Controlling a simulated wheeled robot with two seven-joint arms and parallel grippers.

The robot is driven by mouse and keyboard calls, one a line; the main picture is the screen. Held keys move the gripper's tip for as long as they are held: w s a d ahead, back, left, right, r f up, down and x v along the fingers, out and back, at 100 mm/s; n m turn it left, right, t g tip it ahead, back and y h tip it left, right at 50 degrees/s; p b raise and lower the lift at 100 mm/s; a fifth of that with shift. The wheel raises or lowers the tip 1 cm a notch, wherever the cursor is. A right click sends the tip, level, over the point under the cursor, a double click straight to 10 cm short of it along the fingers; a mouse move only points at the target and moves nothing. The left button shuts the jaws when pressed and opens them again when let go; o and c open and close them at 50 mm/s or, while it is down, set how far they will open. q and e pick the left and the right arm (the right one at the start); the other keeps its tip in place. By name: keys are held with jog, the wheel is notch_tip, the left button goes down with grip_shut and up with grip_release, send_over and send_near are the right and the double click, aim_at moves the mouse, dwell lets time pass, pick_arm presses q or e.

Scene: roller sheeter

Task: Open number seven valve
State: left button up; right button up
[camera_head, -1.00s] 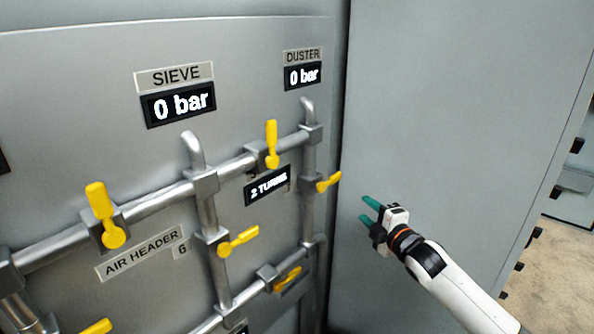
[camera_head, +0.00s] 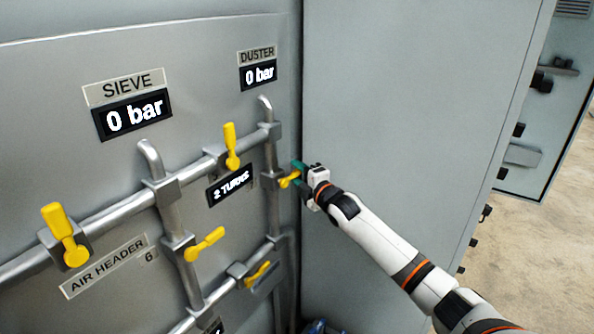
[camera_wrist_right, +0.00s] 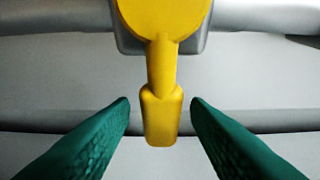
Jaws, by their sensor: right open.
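A yellow valve handle (camera_head: 289,179) sits on the vertical pipe under the DUSTER display, tilted to the upper right. No number can be read beside it. My right gripper (camera_head: 299,176) is at this handle, with its green fingers open. In the right wrist view the yellow handle (camera_wrist_right: 162,110) lies between the two green fingertips (camera_wrist_right: 160,103), with a gap on each side. The valve handle by the label 6 (camera_head: 205,243) is also tilted. My left gripper is not in view.
Other yellow handles stand on the pipes: one upright near the 2 TURNS display (camera_head: 231,147), one at left (camera_head: 63,235), one lower (camera_head: 258,273). The SIEVE display (camera_head: 132,115) and DUSTER display (camera_head: 258,74) read 0 bar. A grey cabinet wall (camera_head: 400,110) stands right of the panel.

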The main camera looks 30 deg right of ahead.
jog(key=shift+w, duration=0.45)
grip_shut()
